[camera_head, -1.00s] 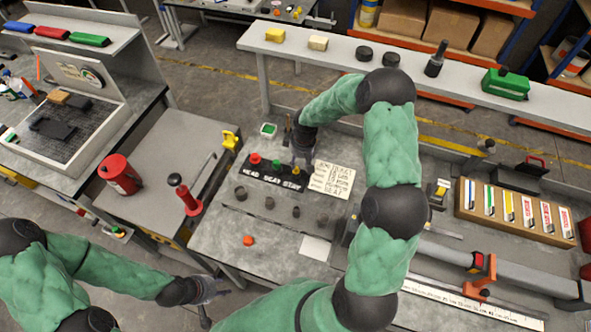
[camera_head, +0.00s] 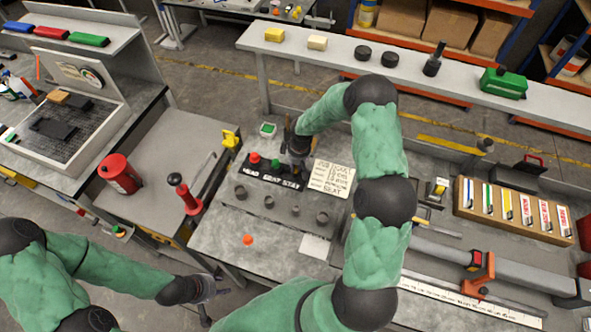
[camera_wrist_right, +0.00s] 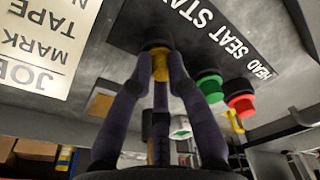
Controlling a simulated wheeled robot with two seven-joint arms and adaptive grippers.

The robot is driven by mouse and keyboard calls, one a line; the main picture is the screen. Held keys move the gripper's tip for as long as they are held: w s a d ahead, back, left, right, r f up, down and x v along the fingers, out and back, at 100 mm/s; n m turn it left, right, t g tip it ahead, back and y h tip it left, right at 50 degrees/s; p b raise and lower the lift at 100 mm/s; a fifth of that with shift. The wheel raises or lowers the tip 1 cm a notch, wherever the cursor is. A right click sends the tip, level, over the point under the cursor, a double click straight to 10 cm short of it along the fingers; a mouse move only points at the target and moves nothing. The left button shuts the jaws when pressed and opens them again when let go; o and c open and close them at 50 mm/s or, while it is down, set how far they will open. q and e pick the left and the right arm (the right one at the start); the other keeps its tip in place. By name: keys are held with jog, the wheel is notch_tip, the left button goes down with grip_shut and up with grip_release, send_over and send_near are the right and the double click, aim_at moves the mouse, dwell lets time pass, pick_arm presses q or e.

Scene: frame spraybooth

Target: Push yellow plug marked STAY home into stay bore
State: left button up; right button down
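The yellow plug (camera_wrist_right: 160,68) shows in the right wrist view between the fingertips of my right gripper (camera_wrist_right: 161,62), against the black strip lettered HEAD SEAT STAY (camera_wrist_right: 218,40). The fingers close in around the plug and appear to touch it.
A red plug (camera_head: 254,157) and a green plug (camera_head: 276,164) stand left of my right gripper. A lettered card (camera_head: 331,178) lies to its right. An orange cap (camera_head: 248,239) lies on the bench in front. A vise-like bar (camera_head: 455,259) runs along the right.

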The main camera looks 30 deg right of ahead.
dwell(0.4)
jog(key=shift+r, duration=0.65)
jog(key=s+a+r+b, duration=0.2)
jog(key=s+a+r, duration=0.75)
jog(key=r, duration=0.25)
pick_arm(q)
notch_tip(320, 180, up, 7)
jog(key=s+p, duration=0.2)
jog(key=p, duration=0.6)
jog(key=shift+a+p, duration=0.25)
jog(key=shift+p, duration=0.15)
pick_arm(e)
jog(key=s+d+f+n+y, duration=0.1)
jog(key=s+n, duration=0.4)
jog(key=n, duration=0.1)
jog(key=shift+s+f+g, duration=0.3)
jog(key=shift+s+f, duration=0.05)
jog(key=shift+s, duration=0.05)
pick_arm(q)
jog(key=shift+f, duration=0.1)
jog(key=shift+w+f+b, duration=0.1)
jog(key=shift+f+b, duration=2.1)
pick_arm(e)
jog(key=shift+f, duration=2.45)
pick_arm(q)
jog(key=shift+f+b, duration=0.3)
